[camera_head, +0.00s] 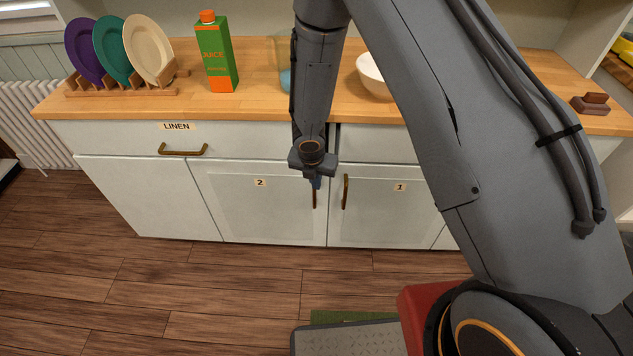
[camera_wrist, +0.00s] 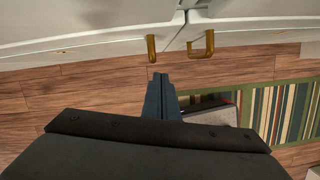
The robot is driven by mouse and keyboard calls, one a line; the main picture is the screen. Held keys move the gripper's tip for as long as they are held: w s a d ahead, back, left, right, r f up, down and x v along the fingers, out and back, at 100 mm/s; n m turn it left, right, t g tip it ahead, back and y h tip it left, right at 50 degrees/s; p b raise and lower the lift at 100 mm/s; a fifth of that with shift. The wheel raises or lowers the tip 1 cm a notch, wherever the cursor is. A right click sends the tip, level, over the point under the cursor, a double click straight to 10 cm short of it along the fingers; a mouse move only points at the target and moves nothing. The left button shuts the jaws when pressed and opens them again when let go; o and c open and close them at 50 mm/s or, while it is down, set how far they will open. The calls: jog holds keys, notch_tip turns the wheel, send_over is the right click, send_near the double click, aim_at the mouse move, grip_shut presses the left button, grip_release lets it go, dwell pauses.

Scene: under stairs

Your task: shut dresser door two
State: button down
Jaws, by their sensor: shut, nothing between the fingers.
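The dresser (camera_head: 150,190) is pale with a wooden top. Door two (camera_head: 262,210), labelled 2, looks flush with the dresser front in the head view. Its brown handle (camera_head: 314,198) is at its right edge, partly behind my gripper. Door one (camera_head: 385,212), labelled 1, is to its right and looks closed, with a brass handle (camera_head: 345,191). My gripper (camera_head: 316,184) is shut and empty, in front of the upper right of door two near its handle. In the wrist view my fingers (camera_wrist: 161,97) are together, below the two handles (camera_wrist: 152,48); contact cannot be told.
The dresser top holds a plate rack (camera_head: 122,91) with three plates, a juice carton (camera_head: 216,55), a white bowl (camera_head: 372,75) and a brown block (camera_head: 591,104). A linen drawer (camera_head: 140,140) is above the doors. A striped rug (camera_wrist: 285,110) lies on the floor. Floor at left is clear.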

jog(key=s+r+p, duration=0.1)
jog(key=s+r, duration=0.4)
jog(key=r, duration=0.5)
jog(key=s+d+r+m, duration=0.6)
jog(key=d+r+m, duration=0.45)
jog(key=m, duration=0.45)
jog(key=s+d+r+m+g, duration=0.1)
jog(key=s+d+r+m, duration=0.1)
jog(key=s+m, duration=0.3)
jog(key=s+d+r+m+g+y, duration=0.1)
jog(key=s+r+m, duration=0.3)
jog(key=m, duration=0.8)
jog(key=shift+s+d+r, duration=0.4)
jog(key=shift+s+d, duration=0.2)
jog(key=shift+s, duration=0.65)
